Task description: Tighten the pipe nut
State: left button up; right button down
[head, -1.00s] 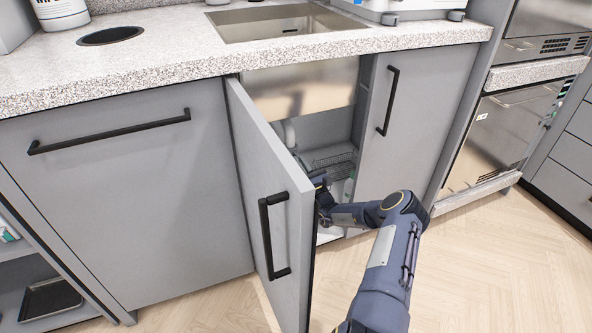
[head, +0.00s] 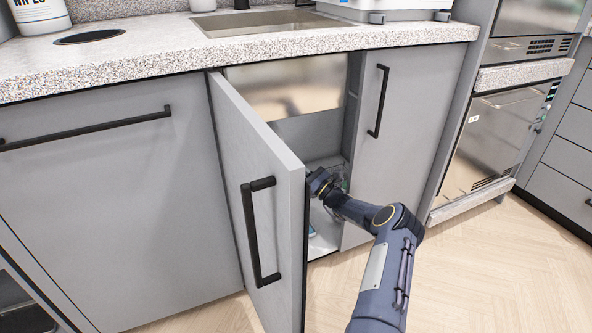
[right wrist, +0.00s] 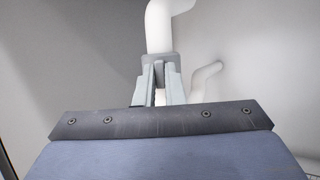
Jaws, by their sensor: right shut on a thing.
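The pipe nut (right wrist: 161,62) is a grey collar at the lower end of a white bent pipe (right wrist: 160,25) in the right wrist view. My right gripper (right wrist: 161,80) is shut on the nut, with one pale finger on each side of it. In the head view, my right arm reaches into the open cabinet under the sink. My left gripper is in neither view.
The open door stands close to the left of my right wrist, and its edge juts toward me. The closed cabinet front (head: 392,145) is on the right. The sink (head: 262,20) is above in the counter (head: 130,65). A second white pipe (right wrist: 206,78) is right of the nut.

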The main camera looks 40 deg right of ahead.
jog(key=c, duration=1.5)
grip_release()
jog(key=shift+r, duration=0.1)
jog(key=shift+s+a+r+p, duration=1.6)
jog(key=shift+s+r+p, duration=0.1)
jog(key=shift+r, duration=0.4)
jog(key=shift+s+a+r+p, duration=1.6)
jog(key=shift+s+r+p, duration=0.15)
jog(key=shift+r, duration=0.4)
jog(key=shift+s+a+r+p, duration=1.6)
jog(key=shift+s+r+p, duration=0.1)
jog(key=shift+r, duration=0.4)
